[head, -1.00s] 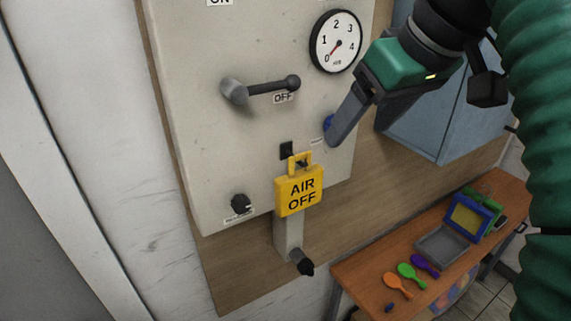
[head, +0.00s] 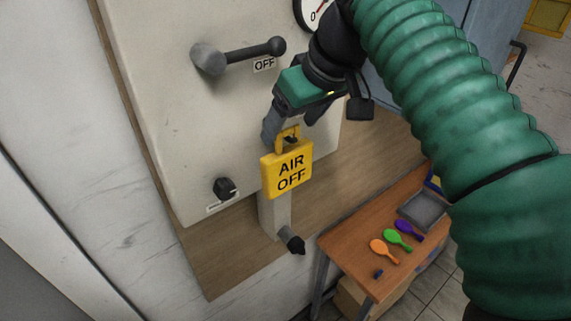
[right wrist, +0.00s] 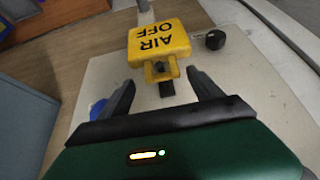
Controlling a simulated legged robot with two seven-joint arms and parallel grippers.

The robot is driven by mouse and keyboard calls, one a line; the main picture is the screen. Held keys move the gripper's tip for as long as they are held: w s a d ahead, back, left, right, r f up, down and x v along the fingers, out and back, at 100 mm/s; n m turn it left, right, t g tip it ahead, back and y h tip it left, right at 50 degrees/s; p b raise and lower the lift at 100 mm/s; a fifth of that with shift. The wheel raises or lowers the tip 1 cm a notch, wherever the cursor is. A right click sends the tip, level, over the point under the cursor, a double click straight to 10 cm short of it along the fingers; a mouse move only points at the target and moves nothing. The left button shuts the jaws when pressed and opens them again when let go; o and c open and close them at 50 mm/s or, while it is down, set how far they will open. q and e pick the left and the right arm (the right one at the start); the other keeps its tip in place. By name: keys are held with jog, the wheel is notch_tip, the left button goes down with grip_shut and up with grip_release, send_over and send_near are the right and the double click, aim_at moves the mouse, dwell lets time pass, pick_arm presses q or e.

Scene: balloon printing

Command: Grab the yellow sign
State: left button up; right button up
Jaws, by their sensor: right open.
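The yellow sign (head: 287,170) reads "AIR OFF" and hangs by its yellow loop on the front of the pale panel. My right gripper (head: 289,132) is at the sign's loop, coming from above in the head view. In the right wrist view, the sign (right wrist: 158,42) shows upside down beyond the fingertips. My right gripper (right wrist: 162,92) is open, with one finger on each side of the loop and space between fingers and loop. My left gripper is not in view.
The pale panel (head: 150,110) carries a grey lever (head: 240,55) above an "OFF" label and a black knob (head: 225,188). A pipe with a black end (head: 291,242) sticks out below the sign.

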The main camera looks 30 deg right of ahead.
aim_at(288, 160)
jog(key=shift+w+a+f, duration=0.2)
jog(key=shift+w+f, duration=0.15)
jog(key=shift+f, duration=0.15)
jog(key=shift+w+a+f, duration=0.15)
jog(key=shift+w+f, duration=0.15)
jog(key=shift+f, duration=0.2)
jog(key=shift+s+f, duration=0.1)
jog(key=shift+s, duration=0.4)
jog(key=shift+w+d+f, duration=0.1)
jog(key=shift+w+d, duration=0.15)
jog(key=shift+w, duration=0.15)
jog(key=c, duration=1)
jog(key=shift+s+a, duration=0.15)
jog(key=shift+a, duration=0.05)
grip_shut()
